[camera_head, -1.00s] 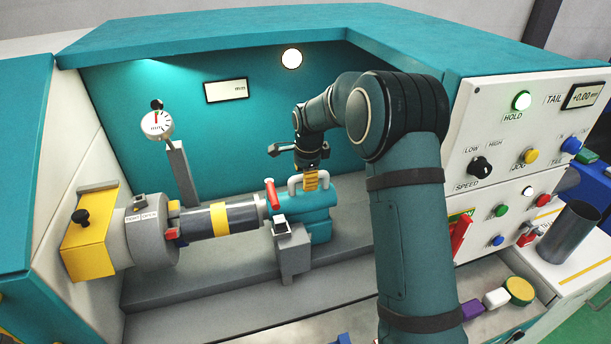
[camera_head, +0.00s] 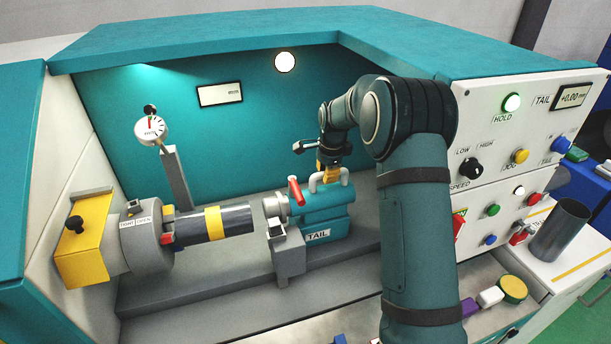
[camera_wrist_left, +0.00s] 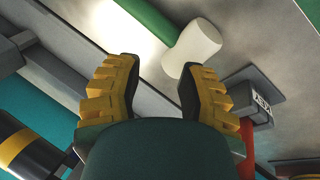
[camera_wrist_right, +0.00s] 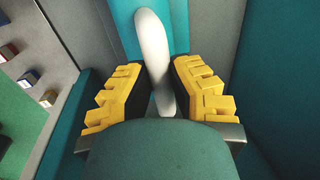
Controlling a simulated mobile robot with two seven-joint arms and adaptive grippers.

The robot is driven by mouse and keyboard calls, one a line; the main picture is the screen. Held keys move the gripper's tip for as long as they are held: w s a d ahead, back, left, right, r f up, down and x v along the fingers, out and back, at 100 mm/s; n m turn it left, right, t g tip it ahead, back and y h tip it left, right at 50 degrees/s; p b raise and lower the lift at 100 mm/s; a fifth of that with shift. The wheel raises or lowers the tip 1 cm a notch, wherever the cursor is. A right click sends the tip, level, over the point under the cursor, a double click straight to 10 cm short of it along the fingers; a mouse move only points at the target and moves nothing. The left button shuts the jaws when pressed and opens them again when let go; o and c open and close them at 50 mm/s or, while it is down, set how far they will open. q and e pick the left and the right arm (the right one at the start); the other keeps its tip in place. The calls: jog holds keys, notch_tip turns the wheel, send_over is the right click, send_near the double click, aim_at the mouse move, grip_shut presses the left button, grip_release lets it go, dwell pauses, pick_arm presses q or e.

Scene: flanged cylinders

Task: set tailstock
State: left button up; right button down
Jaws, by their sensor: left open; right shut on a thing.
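The teal tailstock (camera_head: 325,212), labelled TAIL, stands on the bed right of the chuck (camera_head: 145,250). Its metal nose (camera_head: 274,205) is apart from the free end of the dark cylinder (camera_head: 236,220), which has a yellow band and sits in the chuck. A red lever (camera_head: 296,190) stands up on the tailstock. My right gripper (camera_head: 329,172) is shut on the pale tailstock handle (camera_wrist_right: 155,55), which passes between its yellow fingers. My left gripper (camera_wrist_left: 160,75) is open and empty; it is out of the head view.
A dial gauge (camera_head: 151,129) stands on a post behind the chuck. A grey block (camera_head: 287,253) is in front of the tailstock. The control panel (camera_head: 520,130) is at the right. In the left wrist view, a white-headed tool (camera_wrist_left: 192,47) with a green handle lies beyond the fingers.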

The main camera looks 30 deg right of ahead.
jog(key=s+d, duration=0.2)
jog(key=d, duration=0.6)
jog(key=shift+d+f+p, duration=0.2)
jog(key=shift+d+p, duration=0.05)
jog(key=shift+p, duration=0.15)
jog(key=shift+s, duration=0.15)
jog(key=c, duration=0.8)
grip_release()
jog(key=shift+d, duration=0.2)
jog(key=shift+c, duration=0.2)
jog(key=shift+a, duration=0.1)
notch_tip(320, 180, up, 7)
jog(key=s, duration=0.1)
jog(key=shift+s+r, duration=0.15)
jog(key=shift+r, duration=0.05)
jog(key=shift+a, duration=0.1)
